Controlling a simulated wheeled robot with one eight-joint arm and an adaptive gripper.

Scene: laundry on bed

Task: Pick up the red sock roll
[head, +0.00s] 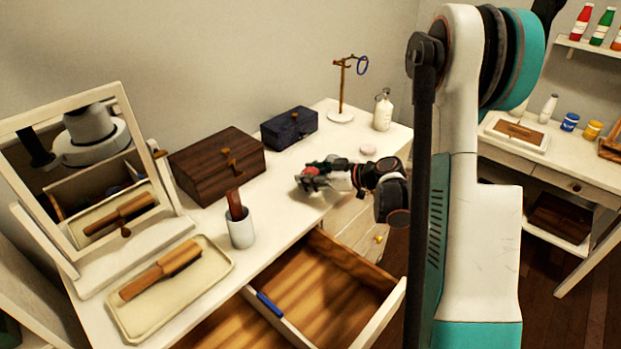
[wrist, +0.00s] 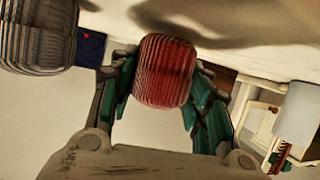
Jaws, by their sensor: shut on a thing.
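The red sock roll (wrist: 165,72) is ribbed and sits between the two green fingers of my gripper (wrist: 163,85) in the wrist view. My gripper is shut on it, one finger on each side. In the head view my gripper (head: 318,176) is over the white dresser top (head: 285,178), and a small patch of red shows at its fingers. I cannot tell whether the roll touches the surface. A grey ribbed roll (wrist: 38,35) is left of the red one in the wrist view.
A jewellery stand (head: 341,90) and white bottle (head: 383,110) are behind. An open drawer (head: 325,280) is in front.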

